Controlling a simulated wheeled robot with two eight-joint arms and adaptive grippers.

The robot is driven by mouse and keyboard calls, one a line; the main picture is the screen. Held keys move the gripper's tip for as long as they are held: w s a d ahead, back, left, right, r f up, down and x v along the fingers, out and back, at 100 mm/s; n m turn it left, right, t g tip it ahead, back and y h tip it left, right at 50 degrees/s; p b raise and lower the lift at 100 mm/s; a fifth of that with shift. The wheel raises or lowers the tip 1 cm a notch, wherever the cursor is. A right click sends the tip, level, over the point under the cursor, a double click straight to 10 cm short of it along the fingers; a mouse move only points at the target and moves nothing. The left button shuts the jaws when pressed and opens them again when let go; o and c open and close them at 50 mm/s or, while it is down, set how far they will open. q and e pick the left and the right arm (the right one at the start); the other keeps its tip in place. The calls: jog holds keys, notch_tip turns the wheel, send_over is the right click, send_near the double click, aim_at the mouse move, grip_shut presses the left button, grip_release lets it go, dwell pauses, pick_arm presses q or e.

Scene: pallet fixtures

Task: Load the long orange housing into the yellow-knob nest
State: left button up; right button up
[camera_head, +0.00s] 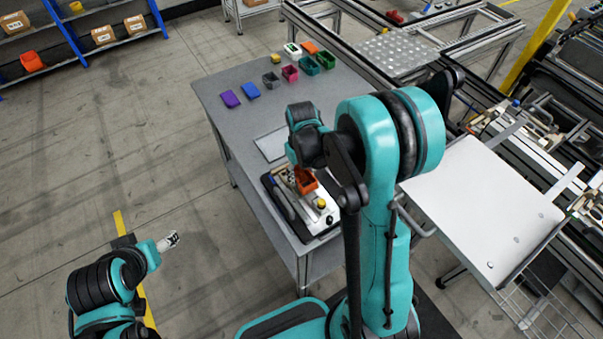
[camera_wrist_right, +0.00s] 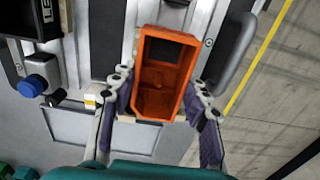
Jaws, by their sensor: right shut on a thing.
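The long orange housing (camera_wrist_right: 143,98) is an open, box-like part that fills the middle of the right wrist view. My right gripper (camera_wrist_right: 160,80) has one finger along each long side and is shut on it. In the head view, the orange housing (camera_head: 307,182) shows below my right wrist, over the fixture plate (camera_head: 319,222) at the table's near end. A yellow knob (camera_head: 320,204) stands on that plate, just nearer than the housing. A blue knob (camera_wrist_right: 32,86) shows in the wrist view. Whether the housing touches the nest is unclear. My left gripper (camera_head: 171,240) is away from the table, over the floor.
Purple and blue parts (camera_head: 230,98) and several coloured bins (camera_head: 290,73) sit at the grey table's far end. A grey panel (camera_head: 271,144) lies mid-table. A white-topped stand (camera_head: 485,205) and conveyor frames are to the right. Open floor lies to the left.

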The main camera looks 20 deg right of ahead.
jog(key=shift+f+b, duration=0.75)
jog(key=shift+f, duration=0.1)
jog(key=o, duration=1.3)
jog(key=shift+r, duration=0.1)
notch_tip(320, 180, up, 12)
jog(key=shift+f, duration=0.1)
jog(key=s+a+t+b, duration=0.1)
jog(key=s+a+t, duration=0.1)
jog(key=s, duration=0.2)
jog(key=s+a+m+t+b, duration=0.1)
jog(key=s+t+b, duration=0.1)
jog(key=s, duration=0.3)
jog(key=s+a+f+t+b, duration=0.1)
jog(key=s+a+t+b, duration=0.1)
jog(key=s+t, duration=0.1)
jog(key=shift+s+a+m, duration=0.3)
jog(key=shift+s+a, duration=0.05)
jog(key=shift+s, duration=0.3)
